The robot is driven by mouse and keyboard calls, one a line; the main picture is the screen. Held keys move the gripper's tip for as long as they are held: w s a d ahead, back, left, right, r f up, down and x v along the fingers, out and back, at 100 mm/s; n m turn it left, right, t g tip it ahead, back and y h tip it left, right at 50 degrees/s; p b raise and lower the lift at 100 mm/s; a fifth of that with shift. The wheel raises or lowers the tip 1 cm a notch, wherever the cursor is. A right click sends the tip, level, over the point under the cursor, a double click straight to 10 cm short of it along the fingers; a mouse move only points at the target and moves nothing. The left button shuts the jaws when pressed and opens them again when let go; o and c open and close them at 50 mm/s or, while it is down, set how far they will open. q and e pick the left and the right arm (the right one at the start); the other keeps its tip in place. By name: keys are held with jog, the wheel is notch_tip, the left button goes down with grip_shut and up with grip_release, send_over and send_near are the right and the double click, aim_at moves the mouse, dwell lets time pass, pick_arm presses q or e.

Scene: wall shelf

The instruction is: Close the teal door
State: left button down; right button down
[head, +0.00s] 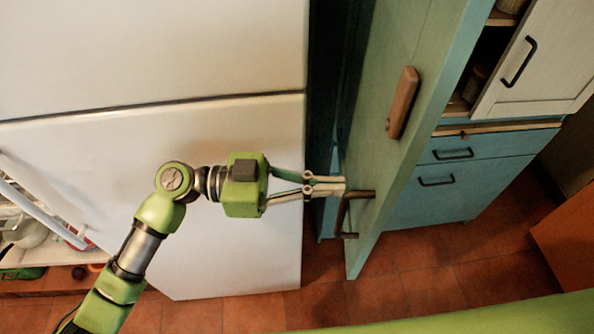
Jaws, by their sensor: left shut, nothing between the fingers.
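The teal door (395,165) stands open in the head view, jutting toward me from the teal cabinet. It has a wooden handle (402,102) higher up and a dark bar handle (352,205) near its lower end. My left gripper (335,187) comes in from the left and is shut with nothing held. Its fingertips are at the left face of the door, just above the dark handle; I cannot tell whether they touch it. My right gripper is not in view.
A large white fridge-like unit (150,60) fills the left. Teal drawers (460,175) and a white cabinet door (540,60) beside a dark open shelf are behind the teal door. A dish rack (40,215) is at far left. Red tile floor (440,285) lies below.

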pick_arm(q)
jog(key=shift+s+d+p, duration=0.1)
jog(key=shift+d+p, duration=0.35)
jog(key=shift+d, duration=0.7)
